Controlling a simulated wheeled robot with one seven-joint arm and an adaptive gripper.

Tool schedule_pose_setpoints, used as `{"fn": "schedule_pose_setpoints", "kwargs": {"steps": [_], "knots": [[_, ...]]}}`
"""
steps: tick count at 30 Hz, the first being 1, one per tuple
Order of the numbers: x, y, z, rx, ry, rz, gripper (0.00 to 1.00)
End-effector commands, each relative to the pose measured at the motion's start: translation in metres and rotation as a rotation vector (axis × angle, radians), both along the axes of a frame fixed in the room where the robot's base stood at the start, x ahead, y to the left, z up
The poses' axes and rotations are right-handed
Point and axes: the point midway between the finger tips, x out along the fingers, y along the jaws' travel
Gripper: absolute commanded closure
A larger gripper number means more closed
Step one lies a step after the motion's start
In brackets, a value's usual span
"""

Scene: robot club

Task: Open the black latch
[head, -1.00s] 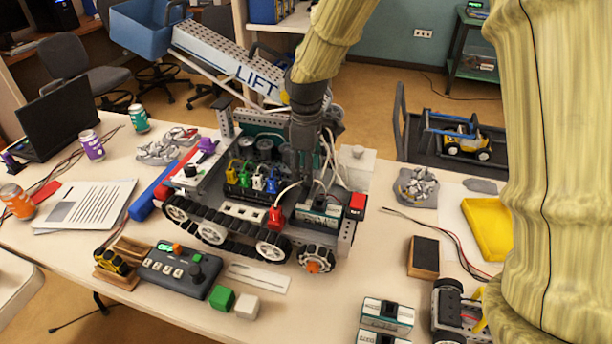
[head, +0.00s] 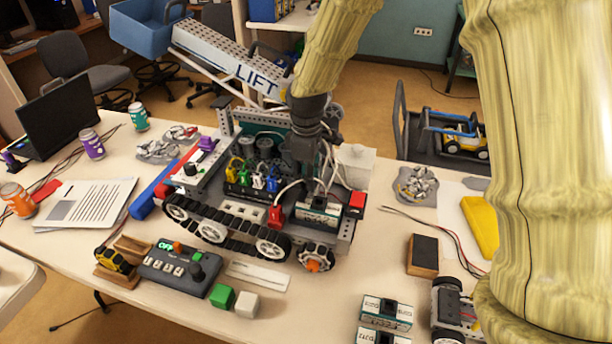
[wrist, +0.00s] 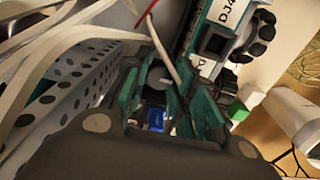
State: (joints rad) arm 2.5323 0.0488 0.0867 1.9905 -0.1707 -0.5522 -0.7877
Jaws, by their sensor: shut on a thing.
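The tracked robot (head: 222,228) stands on the table, with a battery-like block (head: 320,210) at its right end. My gripper (head: 307,168) reaches down into the robot just behind that block. In the wrist view my gripper's teal fingers (wrist: 157,98) are close together on a small dark part between them. This part appears to be the black latch, but it is mostly hidden by the fingers. A blue piece (wrist: 156,118) shows below, between the fingers. In the wrist view a labelled teal and white block (wrist: 212,50) lies right beside the fingers.
White and red wires (wrist: 160,40) run close by the fingers. A perforated metal plate (wrist: 70,85) stands to their left in the wrist view. The lift arm (head: 235,65) rises behind the robot. A control box (head: 180,270) and loose blocks (head: 222,296) lie in front.

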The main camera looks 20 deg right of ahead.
Motion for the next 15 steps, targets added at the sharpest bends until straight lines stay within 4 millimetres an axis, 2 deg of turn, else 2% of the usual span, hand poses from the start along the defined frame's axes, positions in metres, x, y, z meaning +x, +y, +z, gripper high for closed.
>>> {"fn": "schedule_pose_setpoints", "kwargs": {"steps": [8,15], "knots": [[-0.0001,-0.0002,0.0015,-0.001,0.001,-0.031,0.98],[0.0002,-0.0008,0.0036,-0.002,0.001,-0.161,0.98]]}}
